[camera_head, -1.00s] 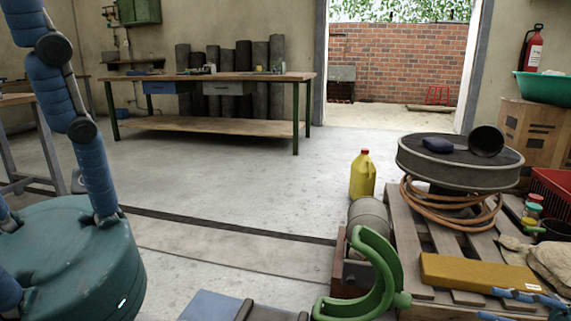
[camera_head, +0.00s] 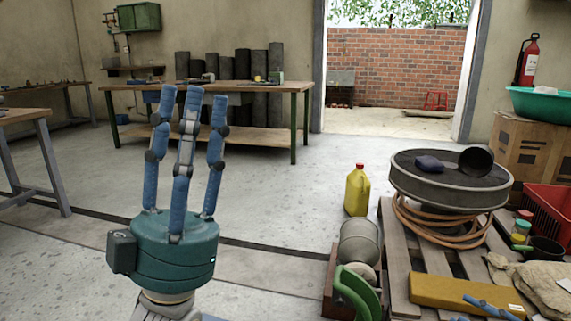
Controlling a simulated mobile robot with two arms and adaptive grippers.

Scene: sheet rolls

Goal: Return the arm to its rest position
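My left gripper (camera_head: 194,96) stands upright in the left half of the head view. It has a teal palm and blue jointed fingers that point up, nearly straight and apart. Nothing is between them, so it is open and empty. Part of my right gripper (camera_head: 488,304) shows at the bottom right as blue finger pieces in front of a yellow block. The rest of it is outside the picture, so I cannot tell its state.
A workbench (camera_head: 270,87) stands behind, with dark rolls (camera_head: 260,65) by the wall. A pallet (camera_head: 398,262) at right bears a round drum (camera_head: 450,190) and the yellow block (camera_head: 455,293). A yellow jug (camera_head: 357,192) stands beside it. The middle floor is clear.

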